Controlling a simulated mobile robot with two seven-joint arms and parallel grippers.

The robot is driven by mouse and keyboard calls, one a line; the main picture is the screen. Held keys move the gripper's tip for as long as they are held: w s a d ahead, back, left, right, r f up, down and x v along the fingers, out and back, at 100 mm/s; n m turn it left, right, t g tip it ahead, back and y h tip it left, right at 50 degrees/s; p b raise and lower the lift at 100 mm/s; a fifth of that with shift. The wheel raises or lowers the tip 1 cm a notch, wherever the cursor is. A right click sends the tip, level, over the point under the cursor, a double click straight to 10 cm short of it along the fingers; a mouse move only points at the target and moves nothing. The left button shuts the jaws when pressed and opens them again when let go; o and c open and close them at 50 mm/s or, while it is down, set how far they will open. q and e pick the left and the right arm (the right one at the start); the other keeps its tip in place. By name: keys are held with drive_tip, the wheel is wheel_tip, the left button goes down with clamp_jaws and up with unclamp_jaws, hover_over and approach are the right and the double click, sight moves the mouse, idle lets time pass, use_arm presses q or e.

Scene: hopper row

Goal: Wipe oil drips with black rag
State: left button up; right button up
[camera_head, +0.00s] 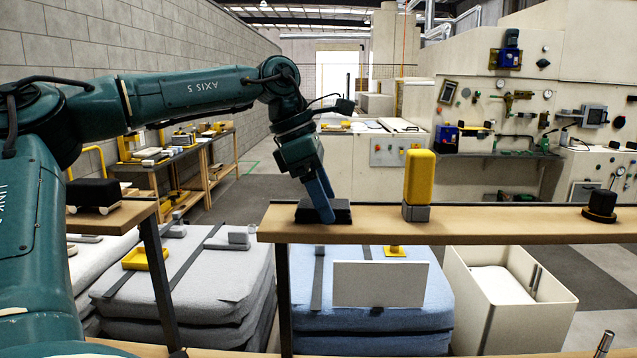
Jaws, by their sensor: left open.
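My left gripper (321,214) points down at the left end of the wooden shelf, its blue fingers open. The fingertips overlap a flat black thing (342,213) on the shelf, which may be the black rag. Whether they touch it I cannot tell. The fingers hide part of it. Another black block-like thing (94,192) lies on the left shelf piece, and a small round black thing (601,202) stands at the right end of the long shelf (490,222). I cannot make out any oil drips.
A yellow upright block on a grey base (419,180) stands on the shelf right of my gripper. Below are stacked grey bags (190,285), blue bags (390,315) with a white panel (380,284), and a white bin (520,318). Shelf between yellow block and right end is clear.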

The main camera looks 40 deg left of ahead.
use_arm(q)
drive_tip(key=shift+c, duration=0.4)
drive_tip(key=c, duration=0.9)
drive_tip(key=o, duration=0.6)
drive_tip(key=shift+r+p, duration=0.25)
drive_tip(key=shift+p, duration=0.2)
drive_tip(key=shift+c, duration=0.5)
